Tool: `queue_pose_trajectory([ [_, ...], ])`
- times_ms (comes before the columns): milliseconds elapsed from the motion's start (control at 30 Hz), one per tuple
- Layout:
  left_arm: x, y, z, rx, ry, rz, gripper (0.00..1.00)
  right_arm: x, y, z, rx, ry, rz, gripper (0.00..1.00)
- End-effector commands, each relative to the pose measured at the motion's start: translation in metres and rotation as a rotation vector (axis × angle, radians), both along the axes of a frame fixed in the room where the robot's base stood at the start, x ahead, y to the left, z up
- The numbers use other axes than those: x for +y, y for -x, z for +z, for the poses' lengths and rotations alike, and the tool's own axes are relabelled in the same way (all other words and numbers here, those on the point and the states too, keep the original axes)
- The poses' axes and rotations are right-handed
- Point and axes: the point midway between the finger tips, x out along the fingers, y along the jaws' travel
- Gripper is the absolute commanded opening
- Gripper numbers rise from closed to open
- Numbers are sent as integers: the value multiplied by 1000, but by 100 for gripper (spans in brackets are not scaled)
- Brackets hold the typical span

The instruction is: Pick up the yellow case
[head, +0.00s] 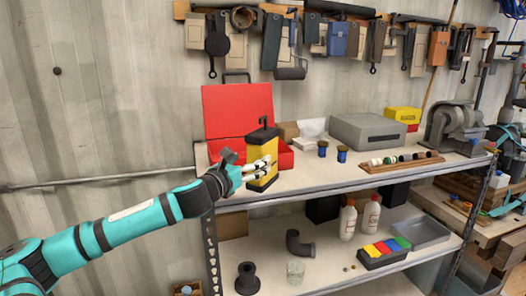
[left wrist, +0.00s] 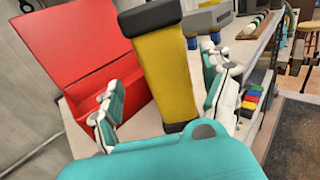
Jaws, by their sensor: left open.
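The yellow case (head: 263,153) has a black top with a handle and a black base. It stands upright at the front left of the upper shelf, in front of an open red toolbox. My left gripper (head: 259,168) is at its lower part, reaching in from the left. In the left wrist view the yellow case (left wrist: 163,75) is between the two spread fingers of my left gripper (left wrist: 165,92). A gap shows between the left finger and the case; the right finger is nearer to it. My right gripper is not in view.
The open red toolbox (head: 238,110) is right behind the case. Two small blue jars (head: 342,153), a grey box (head: 367,131) and a wooden rack (head: 402,163) stand to the right on the upper shelf (head: 335,178). Tools hang on the wall above.

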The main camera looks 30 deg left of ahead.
Motion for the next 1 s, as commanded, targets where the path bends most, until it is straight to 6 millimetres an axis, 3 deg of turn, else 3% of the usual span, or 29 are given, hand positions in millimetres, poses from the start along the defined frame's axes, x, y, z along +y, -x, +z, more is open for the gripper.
queue_pose_trajectory([
  [267, 0, -20, 1, 0, 1, 0, 81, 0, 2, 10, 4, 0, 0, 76],
  [600, -3, -63, -2, 1, 1, 2, 81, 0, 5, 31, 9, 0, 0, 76],
  [900, -2, -68, -4, 0, -2, 0, 81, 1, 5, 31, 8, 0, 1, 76],
  [1000, -2, -68, -4, 0, -1, 1, 70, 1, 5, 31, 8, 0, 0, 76],
])
